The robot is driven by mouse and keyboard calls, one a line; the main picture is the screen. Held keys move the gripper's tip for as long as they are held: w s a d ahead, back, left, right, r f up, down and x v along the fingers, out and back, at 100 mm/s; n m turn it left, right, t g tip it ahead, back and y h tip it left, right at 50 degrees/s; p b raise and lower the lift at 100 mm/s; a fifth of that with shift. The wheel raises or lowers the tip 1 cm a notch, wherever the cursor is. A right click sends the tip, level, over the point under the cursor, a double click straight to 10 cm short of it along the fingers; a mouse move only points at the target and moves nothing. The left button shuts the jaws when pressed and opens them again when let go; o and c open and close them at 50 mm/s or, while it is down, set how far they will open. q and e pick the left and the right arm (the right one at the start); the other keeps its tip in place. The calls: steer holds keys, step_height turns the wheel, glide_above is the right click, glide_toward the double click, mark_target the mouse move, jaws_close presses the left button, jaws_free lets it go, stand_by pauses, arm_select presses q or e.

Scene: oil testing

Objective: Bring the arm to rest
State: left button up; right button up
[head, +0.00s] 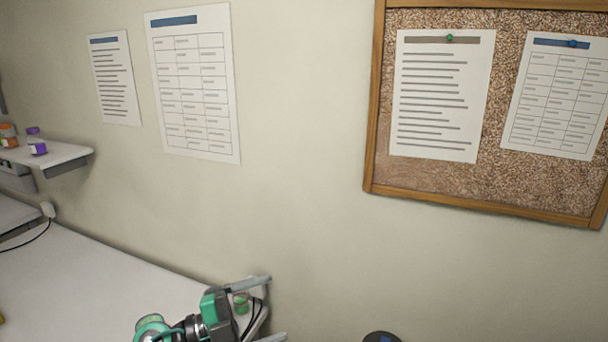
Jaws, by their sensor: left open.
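My left gripper (276,308) is at the bottom of the head view, left of centre. Its two grey fingers are spread apart and point right, with nothing seen held at their tips. Part of my green and black left arm shows behind it, cut off by the bottom edge. The gripper is in front of the wall, over the right end of the white table (95,285). My right gripper is not in view.
A wall shelf (68,158) at the left holds a purple-capped bottle (36,142) and an orange one (8,136). A cork board (430,184) with papers hangs at the right. A dark rounded thing (381,337) shows at the bottom edge. The visible table middle is clear.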

arm_select(q)
steer(key=w+a+r+n+t+y, duration=0.1)
steer(key=a+n+t+y, duration=0.55)
steer(key=n+t, duration=0.65)
steer(key=s+a+f+n+g+y, duration=0.2)
steer(key=s+a+f+n+y, duration=0.1)
steer(key=a+f+n+y, duration=0.65)
steer(key=s+f+n+g+y, duration=0.1)
steer(key=s+f+g, duration=0.6)
steer(key=s+f, duration=0.3)
steer(key=s+f+n+g+y, duration=0.1)
steer(key=s+f+g, duration=0.6)
steer(key=s, duration=0.6)
step_height(320, 180, down, 39)
steer(key=s+g+b, duration=0.1)
steer(key=s+b, duration=0.1)
steer(key=b, duration=0.4)
steer(key=s+a+f+b, duration=0.1)
steer(key=s+f+b, duration=0.1)
steer(key=s+f, duration=0.7)
steer(key=s+a+f+g+b, duration=0.1)
steer(key=s+a+f+b, duration=0.1)
steer(key=s+f, duration=0.7)
step_height(320, 180, down, 4)
steer(key=shift+s+r+g, duration=0.1)
steer(key=shift+s+g, duration=0.2)
steer(key=shift+s, duration=0.05)
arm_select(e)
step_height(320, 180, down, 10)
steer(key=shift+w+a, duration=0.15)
